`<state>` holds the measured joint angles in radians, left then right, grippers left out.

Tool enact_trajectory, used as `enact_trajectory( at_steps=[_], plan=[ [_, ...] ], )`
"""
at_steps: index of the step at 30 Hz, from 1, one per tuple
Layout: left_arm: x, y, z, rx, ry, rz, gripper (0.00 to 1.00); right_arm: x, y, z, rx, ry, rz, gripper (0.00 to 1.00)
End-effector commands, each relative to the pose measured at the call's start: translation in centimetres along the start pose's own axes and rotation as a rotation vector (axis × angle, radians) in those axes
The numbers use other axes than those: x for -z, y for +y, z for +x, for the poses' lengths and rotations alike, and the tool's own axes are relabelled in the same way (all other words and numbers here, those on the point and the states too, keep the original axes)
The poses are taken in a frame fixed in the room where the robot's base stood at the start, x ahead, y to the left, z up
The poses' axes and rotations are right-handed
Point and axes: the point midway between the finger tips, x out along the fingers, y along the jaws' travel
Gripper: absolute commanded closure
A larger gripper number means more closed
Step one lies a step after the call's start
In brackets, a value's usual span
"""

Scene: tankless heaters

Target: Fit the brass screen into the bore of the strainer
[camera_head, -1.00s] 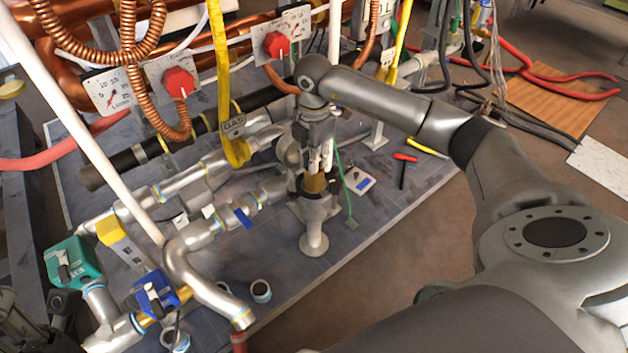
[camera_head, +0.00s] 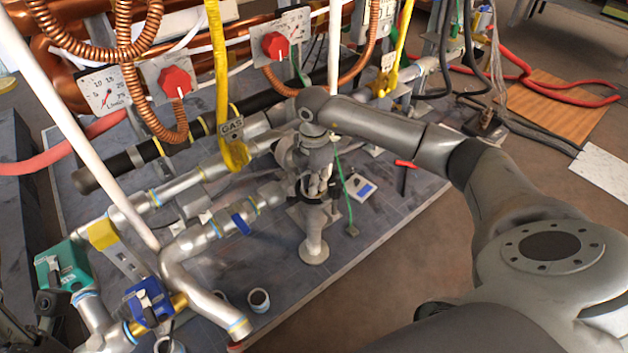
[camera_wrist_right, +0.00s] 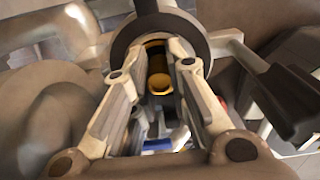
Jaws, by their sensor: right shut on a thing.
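The strainer (camera_head: 312,230) stands upright on a round foot, its dark ring at the top under my right gripper. My right gripper (camera_head: 315,188) points down at the strainer's top and is shut on the brass screen. In the right wrist view the brass screen (camera_wrist_right: 159,72) shows between the fingers, with the dark ring (camera_wrist_right: 128,38) around the fingertip area. The fingers hide most of the screen in the head view, and how deep it sits in the bore cannot be told. Part of what looks like my left gripper (camera_head: 42,308) shows at the lower left, its fingers unclear.
Silver pipes (camera_head: 180,260) with a blue-handled valve run left of the strainer. A yellow gas hose (camera_head: 222,90) hangs behind. A small cup-like fitting (camera_head: 259,299) stands in front, and a thin green wire (camera_head: 345,190) rises on the right. The board's front right is fairly clear.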

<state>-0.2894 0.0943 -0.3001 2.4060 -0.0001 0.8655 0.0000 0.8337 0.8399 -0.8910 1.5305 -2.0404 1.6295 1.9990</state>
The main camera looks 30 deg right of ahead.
Motion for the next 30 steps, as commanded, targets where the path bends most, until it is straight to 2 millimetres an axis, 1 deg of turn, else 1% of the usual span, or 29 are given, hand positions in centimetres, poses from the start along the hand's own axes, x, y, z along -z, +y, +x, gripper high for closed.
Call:
enact_trajectory(
  at_steps=[1,6,10,11,12,30],
  plan=[
    [0.0,0.0,0.0,-0.001,0.001,0.000,0.60,0.0,-0.1,0.4,0.002,0.000,0.000,1.00],
    [0.0,0.0,-0.1,-0.001,0.001,0.000,0.60,0.0,-0.1,1.1,0.004,-0.001,0.000,1.00],
    [-0.1,0.0,-0.1,-0.002,0.002,0.000,0.60,0.1,-0.2,1.4,0.007,-0.001,0.000,1.00],
    [-0.1,0.0,-0.1,-0.002,0.002,0.000,0.60,0.1,-0.2,1.4,0.008,-0.002,0.000,0.81],
    [-0.1,0.0,-0.1,-0.002,0.003,0.000,0.60,0.1,-0.3,1.5,0.009,-0.002,0.000,0.75],
    [0.0,0.0,0.0,-0.004,0.009,0.000,0.60,0.1,-0.3,1.6,0.013,0.000,0.000,0.75]
  ],
)
